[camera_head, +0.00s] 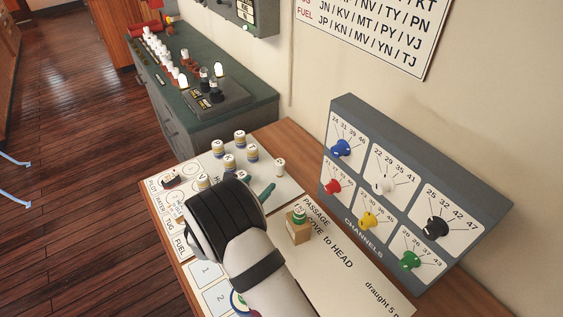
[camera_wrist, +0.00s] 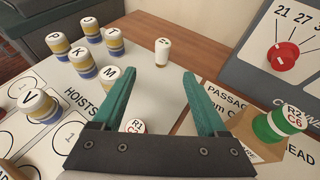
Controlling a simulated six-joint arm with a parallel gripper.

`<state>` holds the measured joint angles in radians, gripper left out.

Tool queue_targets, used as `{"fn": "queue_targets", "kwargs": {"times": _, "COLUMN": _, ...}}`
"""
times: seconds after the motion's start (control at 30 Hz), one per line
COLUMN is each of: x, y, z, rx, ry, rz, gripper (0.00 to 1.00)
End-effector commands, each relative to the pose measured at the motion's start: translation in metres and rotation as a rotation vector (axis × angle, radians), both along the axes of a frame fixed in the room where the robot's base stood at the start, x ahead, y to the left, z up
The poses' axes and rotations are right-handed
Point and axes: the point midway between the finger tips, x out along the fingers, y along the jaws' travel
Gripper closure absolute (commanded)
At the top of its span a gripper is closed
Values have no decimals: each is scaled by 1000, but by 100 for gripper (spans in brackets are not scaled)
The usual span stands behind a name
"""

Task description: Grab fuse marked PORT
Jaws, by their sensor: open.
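I can read no PORT marking on any piece, so I cannot tell which one is the fuse. My gripper (camera_wrist: 155,80) is open, its teal fingers spread above the white HOISTS sheet (camera_wrist: 60,75); in the head view one finger (camera_head: 266,193) shows. Low between the fingers is a white-topped piece marked R1 (camera_wrist: 134,126), partly hidden by the gripper body. Beyond the fingertips stands a white cylinder (camera_wrist: 162,52), its top mark unclear. To the left stand several banded cylinders with letters, among them M (camera_wrist: 102,80), K (camera_wrist: 80,57) and V (camera_wrist: 40,102).
A green cylinder marked R2 C6 (camera_wrist: 283,125) stands right of my gripper, on a wooden block (camera_head: 298,233). The CHANNELS panel (camera_head: 352,222) with coloured knobs rises at the right. A green-topped cabinet (camera_head: 225,115) with lamps and pegs stands behind.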

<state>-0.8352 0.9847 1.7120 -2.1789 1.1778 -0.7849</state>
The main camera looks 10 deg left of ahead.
Motion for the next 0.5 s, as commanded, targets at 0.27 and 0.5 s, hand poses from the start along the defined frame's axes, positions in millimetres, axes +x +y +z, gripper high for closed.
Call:
{"fn": "queue_targets", "kwargs": {"times": 0.27, "x": 59, "y": -16, "z": -25, "rx": 0, "ry": 0, "rz": -3, "gripper": 24}}
{"fn": "queue_targets", "kwargs": {"times": 0.5, "x": 96, "y": -29, "z": -38, "rx": 0, "ry": 0, "rz": -4, "gripper": 24}}
